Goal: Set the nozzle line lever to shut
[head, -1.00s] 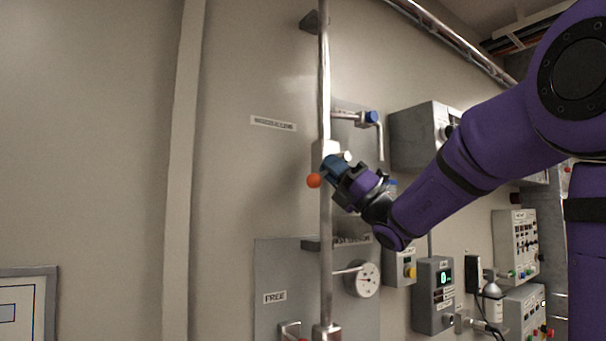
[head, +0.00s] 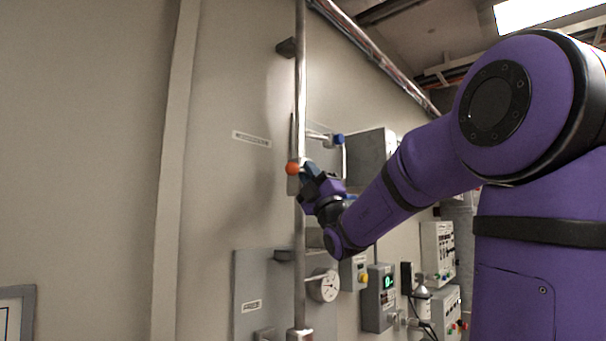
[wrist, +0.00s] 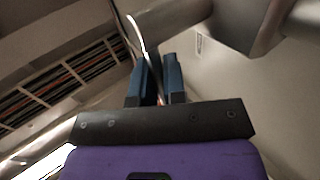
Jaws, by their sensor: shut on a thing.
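The vertical pipe (head: 300,230) runs up the wall. An orange ball knob (head: 292,168) shows just left of it, at valve height. My gripper (head: 308,170) is beside the pipe, close to the knob, with its blue fingers pointing at the valve. In the wrist view, my gripper (wrist: 160,80) has its two blue fingers close together, with a thin pale bar (wrist: 147,45) running between them. I take this bar to be the lever. The fingers and pipe hide most of the lever and valve body in the head view.
A label strip (head: 252,139) is on the wall left of the pipe; its text is unreadable. A blue-capped side fitting (head: 338,140) and a grey box (head: 370,155) are to the right. Below are a round gauge (head: 323,286) and a display box (head: 380,298). The left wall is clear.

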